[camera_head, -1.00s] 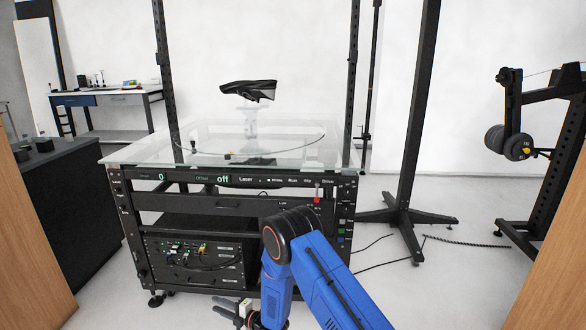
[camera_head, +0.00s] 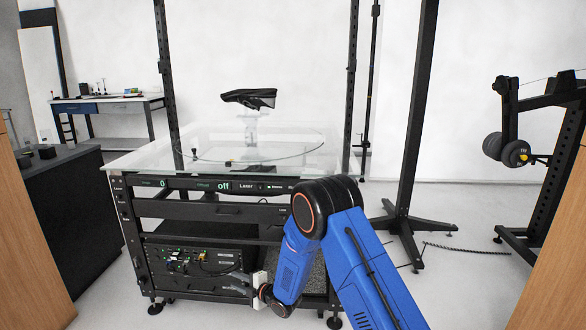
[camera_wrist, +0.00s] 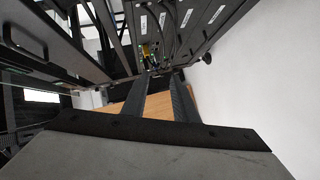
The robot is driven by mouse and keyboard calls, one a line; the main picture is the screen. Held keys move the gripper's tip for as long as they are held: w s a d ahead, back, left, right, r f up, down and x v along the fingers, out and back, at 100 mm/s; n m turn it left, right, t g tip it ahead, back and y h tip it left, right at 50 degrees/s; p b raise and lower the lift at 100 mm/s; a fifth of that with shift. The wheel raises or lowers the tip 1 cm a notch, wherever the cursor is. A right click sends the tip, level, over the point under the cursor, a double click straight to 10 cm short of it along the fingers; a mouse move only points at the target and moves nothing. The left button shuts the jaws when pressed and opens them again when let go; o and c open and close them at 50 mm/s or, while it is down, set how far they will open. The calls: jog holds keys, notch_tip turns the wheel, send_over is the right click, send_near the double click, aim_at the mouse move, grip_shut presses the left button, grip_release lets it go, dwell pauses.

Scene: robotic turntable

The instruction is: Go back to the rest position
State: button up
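My gripper (camera_head: 232,283) is low in front of the turntable rack, near the rack's lower electronics panel (camera_head: 195,262). In the wrist view its two dark fingers (camera_wrist: 162,82) stand apart with nothing between them. My blue arm is folded, with its elbow raised in front of the rack's right side.
A black tripod-like stand (camera_head: 404,222) is to the right, with cables on the floor. A dark cabinet (camera_head: 75,225) is at left. Wooden panels (camera_head: 25,250) flank both sides. A workbench (camera_head: 108,104) stands at the back left. White floor shows at the right.

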jog(key=w+d+r+m+t+h, duration=0.1)
jog(key=d+r+m+h, duration=0.55)
jog(key=d+r, duration=1.15)
jog(key=s+d+r+m+h, duration=0.2)
jog(key=s+d+r+m, duration=0.1)
jog(key=s+d+r, duration=0.4)
jog(key=s+d+r+m+h, duration=0.1)
jog(key=s+d+r+m, duration=0.25)
jog(key=d, duration=0.65)
jog(key=s+d+r+m+g+h, duration=0.1)
jog(key=s+d+r+m, duration=0.2)
jog(key=s+d, duration=0.45)
jog(key=s+d+r+m+g+h, duration=0.1)
jog(key=s+d+r+m+g, duration=0.2)
jog(key=s, duration=0.7)
jog(key=s+d+f+m, duration=0.1)
jog(key=s+d+m, duration=0.1)
jog(key=s, duration=0.9)
jog(key=s+d+f+m+g, duration=0.1)
jog(key=s+d+m, duration=0.2)
jog(key=s, duration=0.8)
jog(key=shift+s+d+m+h, duration=0.15)
jog(key=shift+s+m+h, duration=0.15)
jog(key=shift+m, duration=0.2)
jog(key=shift+w, duration=0.15)
